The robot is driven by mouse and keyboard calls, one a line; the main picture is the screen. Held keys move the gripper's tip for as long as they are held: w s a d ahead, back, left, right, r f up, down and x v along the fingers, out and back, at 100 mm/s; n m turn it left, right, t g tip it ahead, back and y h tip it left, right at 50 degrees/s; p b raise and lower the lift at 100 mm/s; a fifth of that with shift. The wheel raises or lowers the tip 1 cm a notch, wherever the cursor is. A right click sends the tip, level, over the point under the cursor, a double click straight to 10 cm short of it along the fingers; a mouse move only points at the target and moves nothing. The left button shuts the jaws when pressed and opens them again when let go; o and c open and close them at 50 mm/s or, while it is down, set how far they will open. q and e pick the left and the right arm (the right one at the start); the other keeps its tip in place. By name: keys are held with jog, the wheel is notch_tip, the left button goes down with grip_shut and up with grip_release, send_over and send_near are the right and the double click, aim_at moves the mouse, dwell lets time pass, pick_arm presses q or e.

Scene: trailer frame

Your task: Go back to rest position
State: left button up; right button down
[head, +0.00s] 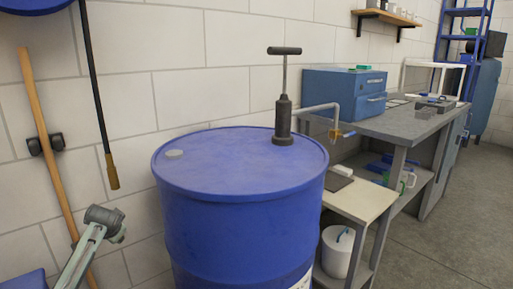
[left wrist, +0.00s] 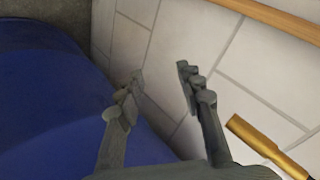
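My left gripper (left wrist: 160,74) shows in the left wrist view with its two dark grey fingers apart and only the pale wall visible between them, so it is open and empty. A brass-coloured handle end (left wrist: 255,135) lies just right of its right finger, apart from it. In the head view no gripper fingers show. A grey-green jointed part (head: 98,230) stands at the lower left of the head view; I cannot tell whether it belongs to my left arm. My right gripper is in neither view.
A large blue drum (head: 240,215) with a hand pump (head: 283,115) fills the middle. A wooden pole (head: 50,150) and a hanging dark rod (head: 95,85) are at the left wall. A workbench (head: 420,123) and a lower table (head: 362,198) stand right. Floor (head: 450,225) is clear at right.

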pick_arm(q)
jog(key=w+d+r+n+t+h, duration=0.1)
jog(key=w+d+r+n+t, duration=0.1)
jog(key=w+n, duration=0.15)
jog(key=s+d+f+g+h, duration=0.15)
jog(key=s+d+f, duration=0.25)
jog(key=s+f, duration=0.65)
jog(key=s+d+f+g, duration=0.2)
jog(key=s+d+f, duration=0.2)
jog(key=s+f, duration=0.65)
jog(key=s+d+f+g, duration=0.1)
jog(key=s+f, duration=0.3)
jog(key=s, duration=0.4)
jog(key=s+d+f+g+h, duration=0.1)
jog(key=s+d+f, duration=0.2)
jog(key=s, duration=0.5)
jog(key=s+d+f+g, duration=0.1)
jog(key=s+d+f, duration=0.1)
jog(key=s+f, duration=0.3)
jog(key=s, duration=0.3)
jog(key=shift+s+d+f+m+h, duration=0.15)
jog(key=shift+s+f+m+h, duration=0.05)
jog(key=shift+s+m+h, duration=0.15)
jog(key=shift+g, duration=0.25)
